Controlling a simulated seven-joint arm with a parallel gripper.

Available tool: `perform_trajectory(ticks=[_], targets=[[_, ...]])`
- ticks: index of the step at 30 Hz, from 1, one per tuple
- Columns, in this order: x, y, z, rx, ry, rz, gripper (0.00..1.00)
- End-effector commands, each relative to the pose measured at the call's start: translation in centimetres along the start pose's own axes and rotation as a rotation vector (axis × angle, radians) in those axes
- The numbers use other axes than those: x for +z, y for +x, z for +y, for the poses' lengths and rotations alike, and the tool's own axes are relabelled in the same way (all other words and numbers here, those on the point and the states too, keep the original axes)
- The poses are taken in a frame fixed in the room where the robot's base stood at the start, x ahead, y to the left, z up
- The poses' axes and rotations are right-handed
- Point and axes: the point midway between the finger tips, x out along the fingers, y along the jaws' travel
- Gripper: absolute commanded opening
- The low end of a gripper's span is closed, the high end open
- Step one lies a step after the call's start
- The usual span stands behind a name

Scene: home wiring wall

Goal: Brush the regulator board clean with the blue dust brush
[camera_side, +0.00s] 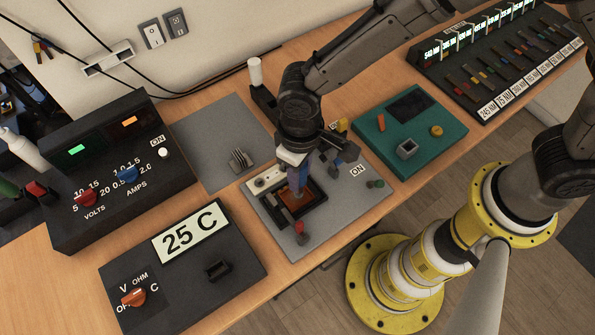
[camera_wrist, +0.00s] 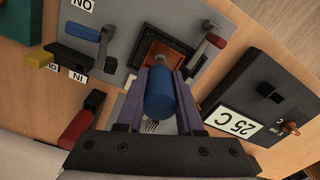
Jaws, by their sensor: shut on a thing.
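The regulator board (camera_side: 312,198) is an orange-brown square in a dark frame on a grey panel (camera_side: 286,235), near the middle of the side view. It also shows in the wrist view (camera_wrist: 158,48), past my fingers. My gripper (camera_side: 297,176) points down over the board and is shut on the blue dust brush. In the wrist view the brush's round blue handle (camera_wrist: 160,95) sits between my two purple fingers. Dust on the board cannot be made out.
A red-handled lever (camera_side: 300,230) and a blue-handled lever (camera_side: 348,152) flank the board. A 25 C meter (camera_side: 183,275), a black power supply (camera_side: 110,190) and a green box (camera_side: 425,125) surround the panel. A grey mat (camera_side: 205,128) lies behind, holding a fork-like piece (camera_side: 240,160).

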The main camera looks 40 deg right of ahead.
Motion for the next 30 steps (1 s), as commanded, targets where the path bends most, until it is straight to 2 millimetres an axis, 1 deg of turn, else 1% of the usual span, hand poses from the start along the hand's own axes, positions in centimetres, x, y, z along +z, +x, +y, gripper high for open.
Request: perform_trajectory(ticks=[4,14,30], targets=[[0.1,-0.1,0.2,0.0,0.0,0.001,0.0],[0.1,-0.1,0.1,0.0,-0.001,0.001,0.0],[-0.6,0.1,-1.4,-0.001,-0.001,0.001,0.0]])
